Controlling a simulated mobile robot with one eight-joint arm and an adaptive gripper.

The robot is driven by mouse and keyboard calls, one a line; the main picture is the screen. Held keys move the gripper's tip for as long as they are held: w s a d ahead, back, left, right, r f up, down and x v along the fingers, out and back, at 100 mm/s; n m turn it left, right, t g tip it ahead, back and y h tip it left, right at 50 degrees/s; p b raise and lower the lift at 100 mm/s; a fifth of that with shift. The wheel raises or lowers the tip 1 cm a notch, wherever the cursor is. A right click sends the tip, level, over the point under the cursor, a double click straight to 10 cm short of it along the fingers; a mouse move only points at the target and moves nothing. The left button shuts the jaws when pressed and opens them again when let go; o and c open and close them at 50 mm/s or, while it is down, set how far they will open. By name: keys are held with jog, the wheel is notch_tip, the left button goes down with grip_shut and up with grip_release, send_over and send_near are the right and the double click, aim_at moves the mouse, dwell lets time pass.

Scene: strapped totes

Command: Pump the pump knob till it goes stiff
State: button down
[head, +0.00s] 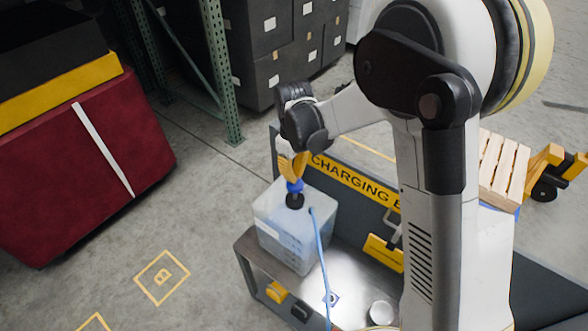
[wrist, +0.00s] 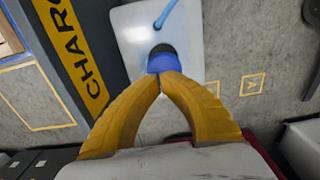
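The pump knob (head: 294,186) is blue and sits on a black collar (head: 295,201) on top of a pale, translucent tote (head: 281,242). In the wrist view the blue knob (wrist: 163,63) shows just beyond my fingertips. My gripper (head: 292,173) has yellow fingers and points down at the knob from above. In the wrist view my gripper (wrist: 160,79) is shut, its fingertips together with nothing seen between them. The tips are at the knob's top and seem to touch it. They hide part of the knob.
A light blue hose (head: 319,250) runs from the tote's lid. The tote stands on a grey bench (head: 253,255) with a yellow charging sign (head: 350,180) behind it. A red strapped tote (head: 90,170) is at left. Open floor lies between them.

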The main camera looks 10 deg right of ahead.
dwell(0.3)
notch_tip(320, 180, down, 5)
jog(key=b, duration=0.3)
jog(key=shift+b, duration=0.3)
jog(key=shift+r, duration=0.3)
notch_tip(320, 180, up, 14)
jog(key=p, duration=0.4)
jog(key=shift+p, duration=0.35)
notch_tip(320, 180, up, 5)
send_over(294, 185)
jog(key=w, duration=0.2)
jog(key=shift+s+d+f, duration=0.1)
jog(key=shift+d+f, duration=0.15)
jog(key=shift+f, duration=0.05)
jog(key=shift+f, duration=0.1)
